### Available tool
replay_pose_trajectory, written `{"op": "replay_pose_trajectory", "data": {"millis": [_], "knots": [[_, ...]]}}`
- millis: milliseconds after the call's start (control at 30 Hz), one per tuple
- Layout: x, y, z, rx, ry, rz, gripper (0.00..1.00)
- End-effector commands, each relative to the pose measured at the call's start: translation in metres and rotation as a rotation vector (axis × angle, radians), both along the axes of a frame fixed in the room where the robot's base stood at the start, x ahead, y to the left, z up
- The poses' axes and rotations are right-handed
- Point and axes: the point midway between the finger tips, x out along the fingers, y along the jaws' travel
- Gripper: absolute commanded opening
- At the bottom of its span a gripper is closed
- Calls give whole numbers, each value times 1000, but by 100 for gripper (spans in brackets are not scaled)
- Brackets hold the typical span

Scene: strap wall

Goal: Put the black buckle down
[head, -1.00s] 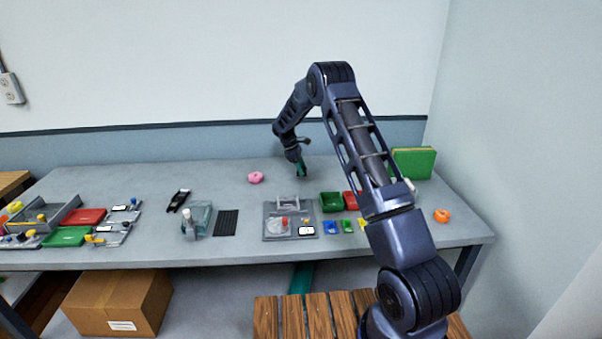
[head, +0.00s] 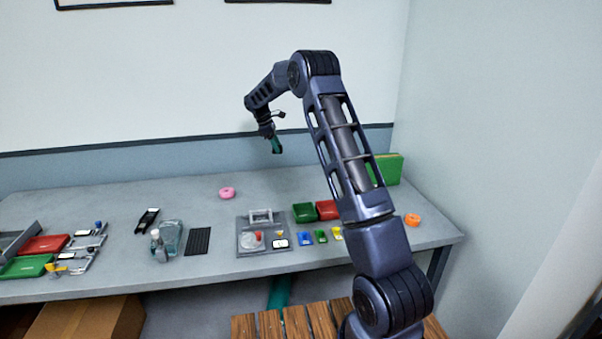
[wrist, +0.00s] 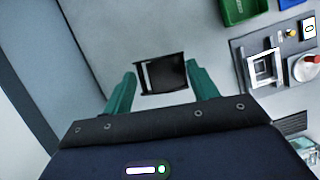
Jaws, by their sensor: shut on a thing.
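The black buckle (wrist: 165,74), a dark squarish frame with a pale bar at its left side, sits between the two green fingers of my gripper (wrist: 161,76) in the wrist view. My gripper is shut on it and holds it above the grey table. In the head view my gripper (head: 276,146) is raised near the back wall, above the table's back edge in the picture. The buckle is too small to make out there.
The grey table (head: 340,180) has clear room at the back. A pink ring (head: 227,193) lies there. In front are a grey fixture plate (head: 247,222), a green bin (head: 304,212), a red bin (head: 327,209) and a black ribbed mat (head: 198,241).

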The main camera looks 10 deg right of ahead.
Motion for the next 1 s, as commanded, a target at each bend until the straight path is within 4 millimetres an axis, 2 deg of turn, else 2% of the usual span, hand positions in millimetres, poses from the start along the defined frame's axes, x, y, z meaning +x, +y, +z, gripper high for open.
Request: {"op": "replay_pose_trajectory", "data": {"millis": [33, 300, 500, 633, 767, 867, 1000], "knots": [[2, -19, 2, 1, 0, 4, 34], [4, -126, 2, 3, -2, 84, 34], [-1, -185, 3, 0, -1, 137, 34], [-4, -205, 2, -1, 0, 158, 34], [-5, -213, -3, -3, 2, 167, 34], [-5, -214, -17, -3, 2, 169, 34], [-5, -214, -48, -3, 5, 169, 34]]}}
